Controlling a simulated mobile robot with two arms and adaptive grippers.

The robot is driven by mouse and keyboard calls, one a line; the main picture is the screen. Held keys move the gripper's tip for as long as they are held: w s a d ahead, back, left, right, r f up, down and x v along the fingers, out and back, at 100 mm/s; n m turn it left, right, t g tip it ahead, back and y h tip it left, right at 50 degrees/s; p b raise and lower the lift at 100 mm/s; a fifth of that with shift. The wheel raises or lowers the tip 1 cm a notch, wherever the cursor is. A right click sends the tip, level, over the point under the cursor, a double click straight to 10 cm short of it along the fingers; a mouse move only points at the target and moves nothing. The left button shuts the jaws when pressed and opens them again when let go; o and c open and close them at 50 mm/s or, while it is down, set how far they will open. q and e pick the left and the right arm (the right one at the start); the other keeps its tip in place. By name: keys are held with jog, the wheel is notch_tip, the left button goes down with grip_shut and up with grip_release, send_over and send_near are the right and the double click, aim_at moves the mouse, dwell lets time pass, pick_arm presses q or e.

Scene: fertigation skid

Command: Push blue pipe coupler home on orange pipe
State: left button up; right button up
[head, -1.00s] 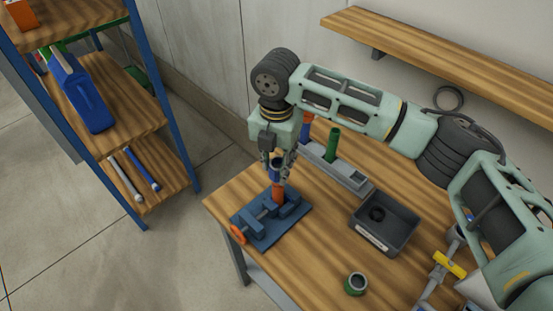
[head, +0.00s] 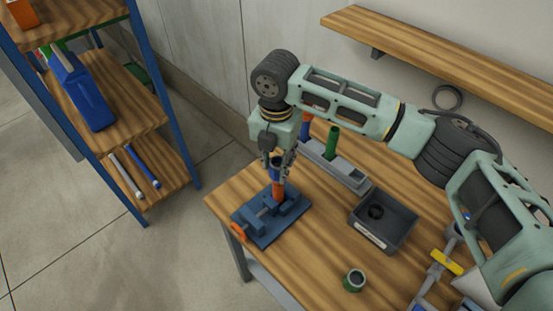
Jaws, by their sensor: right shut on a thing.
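The orange pipe (head: 278,191) stands upright in the blue vise (head: 270,217) at the left end of the wooden bench. The blue pipe coupler (head: 274,173) is at the top of the orange pipe, between the fingers of my right gripper (head: 279,163). The gripper points down and is shut on the coupler. The fingers partly hide the coupler, and I cannot tell how far it sits over the pipe.
A dark bin (head: 384,222) with a black ring inside stands right of the vise. A green coupler (head: 354,280) lies near the front edge. A grey rack (head: 337,167) holding a green pipe (head: 332,143) is behind. A shelf unit (head: 125,110) stands left, across open floor.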

jog(key=shift+f, duration=0.4)
dwell(0.5)
jog(key=shift+p, duration=0.35)
jog(key=shift+r, duration=0.1)
jog(key=shift+p, duration=0.3)
jog(key=shift+f+p, duration=0.35)
jog(key=shift+f, duration=0.35)
dwell(0.7)
dwell(0.4)
jog(key=shift+p, duration=0.35)
jog(key=o, duration=1)
